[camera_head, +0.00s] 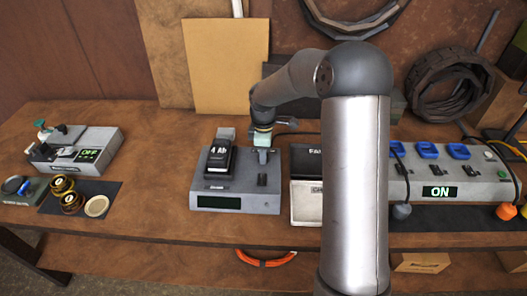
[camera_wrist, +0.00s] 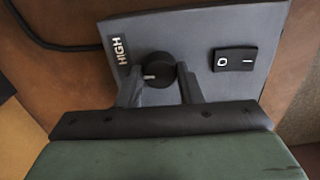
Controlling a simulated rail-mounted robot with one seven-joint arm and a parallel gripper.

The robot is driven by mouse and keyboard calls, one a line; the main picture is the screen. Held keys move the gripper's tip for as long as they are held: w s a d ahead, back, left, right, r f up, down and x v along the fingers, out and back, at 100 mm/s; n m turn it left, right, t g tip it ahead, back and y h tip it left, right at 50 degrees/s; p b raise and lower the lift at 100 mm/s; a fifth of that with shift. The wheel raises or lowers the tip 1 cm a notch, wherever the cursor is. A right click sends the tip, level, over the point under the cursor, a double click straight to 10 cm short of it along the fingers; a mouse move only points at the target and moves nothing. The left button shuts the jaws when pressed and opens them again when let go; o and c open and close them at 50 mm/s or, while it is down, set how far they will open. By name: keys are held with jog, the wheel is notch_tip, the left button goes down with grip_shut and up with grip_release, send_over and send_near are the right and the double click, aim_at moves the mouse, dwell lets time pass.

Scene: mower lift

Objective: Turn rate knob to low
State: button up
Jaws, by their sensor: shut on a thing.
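The rate knob (camera_wrist: 158,66) is a round black dial with a pale pointer mark on a grey panel. In the wrist view the mark points left. My gripper (camera_wrist: 160,86) is shut on the knob, one finger on each side. In the head view my gripper (camera_head: 263,152) is over the right part of the grey charger (camera_head: 235,202), where it hides the knob.
A black rocker switch (camera_wrist: 235,59) is right of the knob in the wrist view. A black battery (camera_head: 219,157) sits on the charger, whose display (camera_head: 219,203) is dark. Bins (camera_head: 306,200) stand close on the right, with a power strip (camera_head: 440,174) reading ON beyond.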

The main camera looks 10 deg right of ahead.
jog(key=shift+r+n, duration=0.1)
jog(key=shift+n, duration=0.2)
jog(key=o, duration=1)
notch_tip(320, 180, up, 17)
jog(key=shift+r+b, duration=0.2)
jog(key=shift+b, duration=0.65)
jog(key=shift+s, duration=0.1)
